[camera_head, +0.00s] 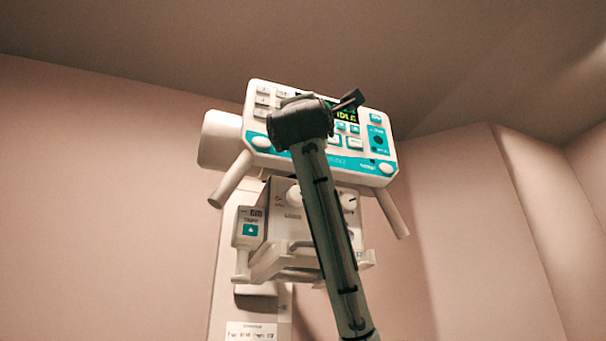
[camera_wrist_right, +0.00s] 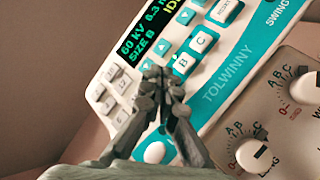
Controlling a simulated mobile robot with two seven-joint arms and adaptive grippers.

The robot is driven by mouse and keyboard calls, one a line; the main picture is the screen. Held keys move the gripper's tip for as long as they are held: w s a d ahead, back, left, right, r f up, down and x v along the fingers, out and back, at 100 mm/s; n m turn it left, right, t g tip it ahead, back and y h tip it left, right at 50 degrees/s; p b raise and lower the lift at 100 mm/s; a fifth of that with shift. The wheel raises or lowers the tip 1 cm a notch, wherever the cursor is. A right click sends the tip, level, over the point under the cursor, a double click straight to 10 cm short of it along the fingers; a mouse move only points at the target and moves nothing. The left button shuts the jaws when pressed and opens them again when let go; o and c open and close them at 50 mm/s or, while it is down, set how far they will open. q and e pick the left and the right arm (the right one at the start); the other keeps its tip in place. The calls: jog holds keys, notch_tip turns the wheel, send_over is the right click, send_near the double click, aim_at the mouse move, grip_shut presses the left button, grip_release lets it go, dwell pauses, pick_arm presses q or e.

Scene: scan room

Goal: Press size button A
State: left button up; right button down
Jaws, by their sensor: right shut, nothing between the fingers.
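The white and teal control panel (camera_head: 262,95) is mounted on a machine at mid-height in the head view. In the right wrist view, its display (camera_wrist_right: 150,30) reads 60 KV and SIZE B. Size buttons B (camera_wrist_right: 184,64) and C (camera_wrist_right: 204,42) show in a row, with a small lit green dot near B. Button A is not visible; my fingers cover the spot beside B. My right gripper (camera_wrist_right: 160,76) is shut and empty, its fingertips over the panel just below-left of B. Contact cannot be told. In the head view, my right gripper (camera_head: 350,101) overlaps the panel's display. My left gripper is not in view.
White keys (camera_wrist_right: 118,85) and small arrow buttons lie around the fingertips. Dials (camera_wrist_right: 258,153) sit on a lower unit to the right. In the head view, angled handles (camera_head: 232,180) stick out below the panel, and a teal-marked box (camera_head: 250,229) hangs lower left.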

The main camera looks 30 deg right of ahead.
jog(key=shift+w+d, duration=0.1)
jog(key=shift+w, duration=0.3)
dwell(0.7)
jog(key=shift+s, duration=0.1)
jog(key=shift+s+a, duration=0.25)
jog(key=shift+s, duration=0.45)
jog(key=shift+s, duration=0.1)
jog(key=s+b, duration=0.1)
jog(key=s, duration=0.1)
jog(key=s+a+b, duration=0.1)
jog(key=s, duration=0.1)
jog(key=shift+s, duration=0.35)
dwell(0.8)
